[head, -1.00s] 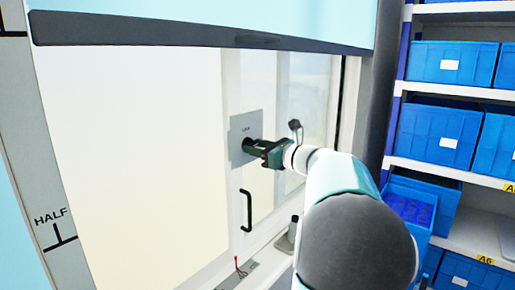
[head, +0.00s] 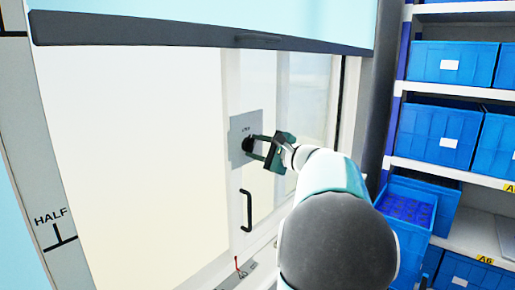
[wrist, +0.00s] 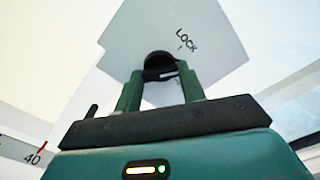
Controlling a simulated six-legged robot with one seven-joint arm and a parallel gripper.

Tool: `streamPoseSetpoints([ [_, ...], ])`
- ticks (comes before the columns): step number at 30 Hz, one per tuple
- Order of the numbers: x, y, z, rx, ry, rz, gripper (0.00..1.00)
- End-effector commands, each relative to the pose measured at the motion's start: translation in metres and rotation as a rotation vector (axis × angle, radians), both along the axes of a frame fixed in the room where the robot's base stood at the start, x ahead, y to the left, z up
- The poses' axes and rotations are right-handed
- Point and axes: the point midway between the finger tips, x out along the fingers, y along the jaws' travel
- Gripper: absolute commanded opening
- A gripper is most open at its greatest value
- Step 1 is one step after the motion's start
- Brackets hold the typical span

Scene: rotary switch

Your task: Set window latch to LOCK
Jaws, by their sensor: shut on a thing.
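The window latch is a black round knob (head: 248,144) on a grey square plate (head: 240,125) on the white window frame. In the wrist view, the knob (wrist: 158,62) sits between my two green fingers, and the word LOCK (wrist: 187,40) is printed on the plate to its upper right, with a short tick under it. A small white mark shows on the knob's near side; which way the knob points I cannot tell. My gripper (head: 256,147) is shut on the knob, and it also shows in the wrist view (wrist: 160,78). The fingers hide the knob's sides.
A black bar handle (head: 246,210) is on the frame below the plate. A dark-edged blind (head: 200,40) hangs above. A small red-tipped part (head: 238,264) stands on the sill. Shelves with blue bins (head: 437,130) stand at the right.

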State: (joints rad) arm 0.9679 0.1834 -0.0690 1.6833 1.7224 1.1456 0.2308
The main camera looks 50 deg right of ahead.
Motion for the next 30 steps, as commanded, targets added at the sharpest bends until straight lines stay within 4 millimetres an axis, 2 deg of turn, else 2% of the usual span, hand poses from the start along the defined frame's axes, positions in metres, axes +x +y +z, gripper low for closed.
streamPoseSetpoints([
  [15, -0.0005, -0.0001, -0.0003, -0.430, -0.036, 0.001, 0.17],
  [21, -0.0007, -0.0002, -0.0003, -0.521, -0.045, 0.000, 0.17],
  [30, -0.0009, -0.0003, -0.0004, -0.569, -0.048, 0.001, 0.17],
])
